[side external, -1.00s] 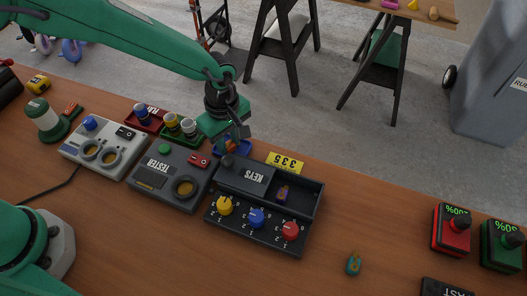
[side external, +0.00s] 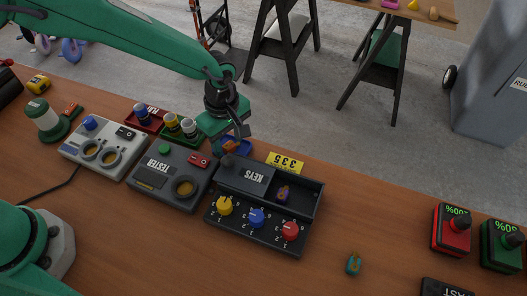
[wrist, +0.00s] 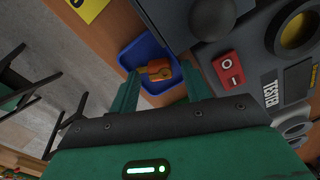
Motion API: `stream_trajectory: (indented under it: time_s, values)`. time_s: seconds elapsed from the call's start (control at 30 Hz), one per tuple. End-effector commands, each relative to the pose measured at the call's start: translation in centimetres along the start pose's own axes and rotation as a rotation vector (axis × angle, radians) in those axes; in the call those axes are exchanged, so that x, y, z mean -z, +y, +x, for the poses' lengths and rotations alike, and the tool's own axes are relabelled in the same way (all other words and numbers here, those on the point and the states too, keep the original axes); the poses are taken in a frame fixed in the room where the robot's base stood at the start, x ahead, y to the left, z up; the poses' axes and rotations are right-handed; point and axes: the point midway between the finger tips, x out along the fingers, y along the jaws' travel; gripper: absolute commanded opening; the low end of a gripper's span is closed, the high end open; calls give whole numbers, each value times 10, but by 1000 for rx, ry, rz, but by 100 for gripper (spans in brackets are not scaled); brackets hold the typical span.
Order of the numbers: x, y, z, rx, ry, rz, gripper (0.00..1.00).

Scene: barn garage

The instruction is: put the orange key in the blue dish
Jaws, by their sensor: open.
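The orange key (wrist: 157,72) lies in the blue dish (wrist: 143,48) in the wrist view. My gripper (wrist: 160,76) is open, with one finger on each side of the key and a gap beside it. In the side view my gripper (side external: 231,143) is low over the blue dish (side external: 246,147), behind the KEYS box. The key shows there only as a small orange patch (side external: 231,146), partly hidden by the fingers.
The dark KEYS box (side external: 266,181) holds a purple key (side external: 283,193) in its open part. A teal key (side external: 354,264) lies on the table. The right middle table is clear.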

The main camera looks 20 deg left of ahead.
Motion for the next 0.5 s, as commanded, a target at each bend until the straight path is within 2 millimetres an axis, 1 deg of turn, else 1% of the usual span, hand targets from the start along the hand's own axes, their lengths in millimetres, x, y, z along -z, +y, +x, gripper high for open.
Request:
stream_trajectory:
  time_s: [0.17, 0.27, 0.5]
  values:
    - [0, 1, -17, -3, -1, 0, 48]
    - [0, 1, -31, -4, -1, 0, 48]
    - [0, 1, -71, -5, -1, 0, 48]
